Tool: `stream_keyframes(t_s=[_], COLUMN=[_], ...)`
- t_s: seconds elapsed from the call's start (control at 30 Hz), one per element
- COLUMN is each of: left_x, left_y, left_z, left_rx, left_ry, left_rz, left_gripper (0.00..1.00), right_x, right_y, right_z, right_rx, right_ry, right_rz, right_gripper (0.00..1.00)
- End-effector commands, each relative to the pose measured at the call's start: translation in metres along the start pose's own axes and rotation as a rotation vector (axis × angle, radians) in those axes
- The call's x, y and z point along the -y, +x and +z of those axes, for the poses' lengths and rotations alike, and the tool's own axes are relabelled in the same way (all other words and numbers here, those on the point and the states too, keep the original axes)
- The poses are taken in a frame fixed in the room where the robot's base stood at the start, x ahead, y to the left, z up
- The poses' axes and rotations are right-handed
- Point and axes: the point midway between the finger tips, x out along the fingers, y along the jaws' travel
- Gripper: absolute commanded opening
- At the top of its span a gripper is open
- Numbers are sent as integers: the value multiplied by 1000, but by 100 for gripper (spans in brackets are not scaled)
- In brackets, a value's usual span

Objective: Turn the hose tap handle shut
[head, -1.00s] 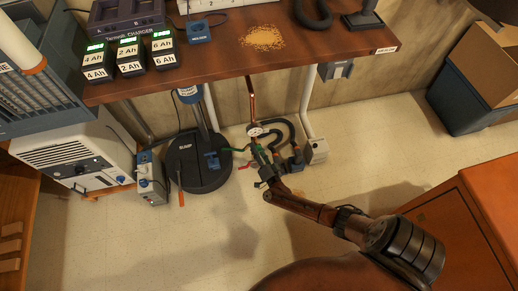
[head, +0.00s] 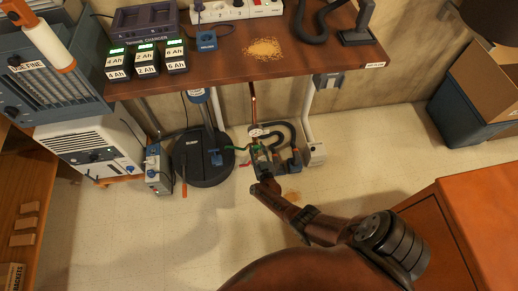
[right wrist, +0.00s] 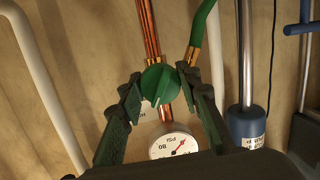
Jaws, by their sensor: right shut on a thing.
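The hose tap's round green handle (right wrist: 158,84) sits at the centre of the right wrist view, on a copper pipe (right wrist: 147,28). A green hose (right wrist: 204,22) with a brass end joins beside it. My right gripper (right wrist: 160,88) is shut on the handle, one dark finger on each side. A white pressure gauge (right wrist: 174,142) is just below, partly cut off by the gripper. In the head view my right gripper (head: 261,166) is at the pipework under the bench and largely hides the handle. My left gripper is not in view.
The wooden bench (head: 225,68) overhangs the pipework. A black sump lid (head: 190,172) and a grey box (head: 158,172) stand to the left. A grey fitting with a dark hose (head: 287,131) is close on the right. An orange-brown cabinet (head: 480,215) is at right. The floor between is mostly clear.

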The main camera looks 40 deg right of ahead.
Motion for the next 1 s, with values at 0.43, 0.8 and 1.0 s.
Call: stream_keyframes(t_s=[0.43,0.8,1.0], left_x=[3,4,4], left_y=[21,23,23], left_z=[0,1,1], left_rx=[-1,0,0], left_ry=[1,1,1], left_rz=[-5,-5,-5], left_gripper=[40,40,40], right_x=[5,5,5], right_y=[-1,-1,-1], right_z=[2,2,2], right_rx=[43,58,60], right_ry=[-357,-500,-520], right_rz=[52,73,76], right_gripper=[7,7,7])
